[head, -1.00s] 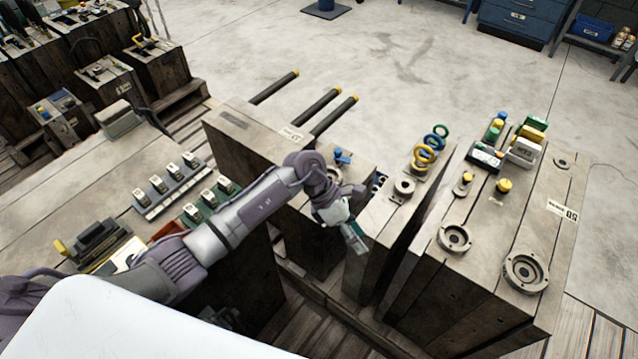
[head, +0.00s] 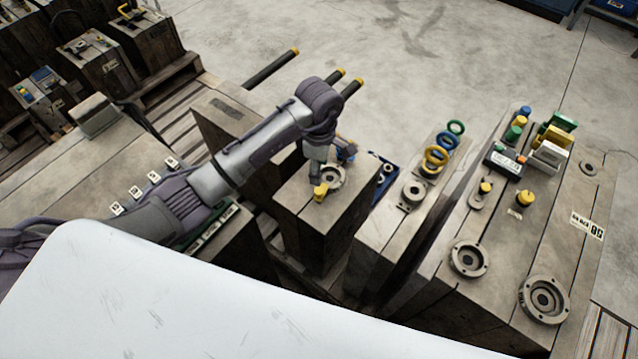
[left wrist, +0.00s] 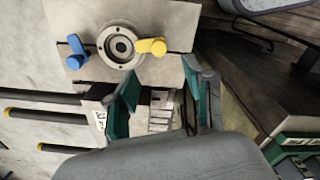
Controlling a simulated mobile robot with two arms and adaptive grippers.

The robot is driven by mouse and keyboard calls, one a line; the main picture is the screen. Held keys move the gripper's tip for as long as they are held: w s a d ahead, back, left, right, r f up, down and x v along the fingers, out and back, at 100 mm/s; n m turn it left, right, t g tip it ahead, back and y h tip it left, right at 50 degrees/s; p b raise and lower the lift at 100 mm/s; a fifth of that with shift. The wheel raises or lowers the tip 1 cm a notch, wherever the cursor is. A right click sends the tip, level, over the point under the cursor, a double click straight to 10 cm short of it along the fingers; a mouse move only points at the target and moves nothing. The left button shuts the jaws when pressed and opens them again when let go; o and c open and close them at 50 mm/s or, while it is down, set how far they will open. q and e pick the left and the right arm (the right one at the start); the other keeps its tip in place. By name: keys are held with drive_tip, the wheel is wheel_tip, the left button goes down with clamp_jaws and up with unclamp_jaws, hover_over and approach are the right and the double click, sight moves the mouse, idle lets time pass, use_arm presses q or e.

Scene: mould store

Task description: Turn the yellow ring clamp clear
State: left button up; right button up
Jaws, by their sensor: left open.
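The yellow clamp (head: 320,192) sits at the edge of a round steel ring (head: 333,176) on top of a mould block. In the left wrist view the yellow clamp (left wrist: 151,46) lies on the right side of the ring (left wrist: 120,45), its inner end touching or close to the rim. A blue clamp (left wrist: 77,52) is on the opposite side. My left gripper (left wrist: 160,78) is open, with nothing between its green-padded fingers. The yellow clamp is just beyond its fingertips, apart from them. My right gripper is not in view.
Black bars (head: 272,68) with yellow ends stick out behind the block. To the right, another block carries a ring and green, blue and yellow lifting rings (head: 436,156). A larger block (head: 505,245) beyond holds knobs and flanges. A gap separates the blocks.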

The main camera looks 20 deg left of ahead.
use_arm(q)
hover_over(319, 190)
drive_tip(key=f, duration=0.4)
drive_tip(key=shift+s+f, duration=0.1)
drive_tip(key=shift+s, duration=0.1)
wheel_tip(319, 190, down, 5)
drive_tip(key=shift+w+r, duration=0.1)
drive_tip(key=shift+f, duration=0.25)
drive_tip(key=shift+c, duration=0.5)
clamp_jaws()
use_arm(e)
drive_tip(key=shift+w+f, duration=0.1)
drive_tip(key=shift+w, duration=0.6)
